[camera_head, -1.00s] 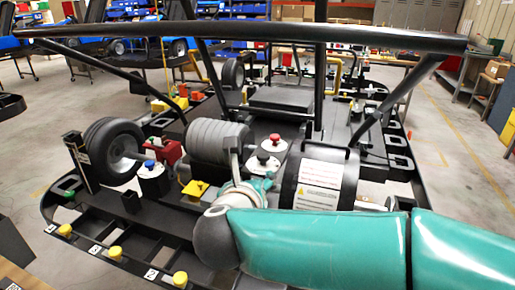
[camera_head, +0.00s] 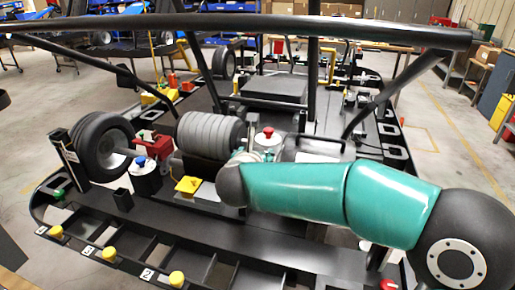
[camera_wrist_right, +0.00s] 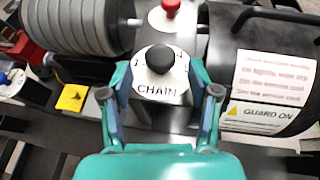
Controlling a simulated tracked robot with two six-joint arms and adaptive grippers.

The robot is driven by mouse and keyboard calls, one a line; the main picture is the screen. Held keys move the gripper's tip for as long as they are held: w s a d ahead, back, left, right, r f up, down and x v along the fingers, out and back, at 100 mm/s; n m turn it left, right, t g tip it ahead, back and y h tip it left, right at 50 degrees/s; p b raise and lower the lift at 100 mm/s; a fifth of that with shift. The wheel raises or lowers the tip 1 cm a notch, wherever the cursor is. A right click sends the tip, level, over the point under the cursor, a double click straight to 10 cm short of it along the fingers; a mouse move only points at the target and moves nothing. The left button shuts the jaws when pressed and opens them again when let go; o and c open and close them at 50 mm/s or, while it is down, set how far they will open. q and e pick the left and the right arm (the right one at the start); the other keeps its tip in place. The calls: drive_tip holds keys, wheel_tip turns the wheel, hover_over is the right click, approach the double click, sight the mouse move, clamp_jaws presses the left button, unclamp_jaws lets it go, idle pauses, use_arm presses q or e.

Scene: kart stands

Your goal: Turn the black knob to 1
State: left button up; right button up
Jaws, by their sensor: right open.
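The black knob (camera_wrist_right: 160,58) stands on a white round dial plate (camera_wrist_right: 146,82) marked "CHAIN", with a "1" at its left and a "4" at its right. My right gripper (camera_wrist_right: 160,92) is open in the wrist view. Its two fingers are spread on the near side of the knob, one to each side, and hold nothing; I cannot tell how far above the plate they are. In the head view my right arm (camera_head: 300,190) reaches in from the right and hides the knob and most of the gripper. My left gripper is not in view.
A red knob (camera_head: 268,134) stands behind the dial. A ribbed grey cylinder (camera_head: 210,135) is to its left, and a black "GUARD ON" drum (camera_wrist_right: 265,75) to its right. A yellow block (camera_head: 188,185), blue-topped knob (camera_head: 140,163) and wheel (camera_head: 100,143) lie farther left.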

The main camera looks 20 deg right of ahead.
drive_tip(key=shift+x, duration=1.7)
drive_tip(key=shift+f, duration=0.1)
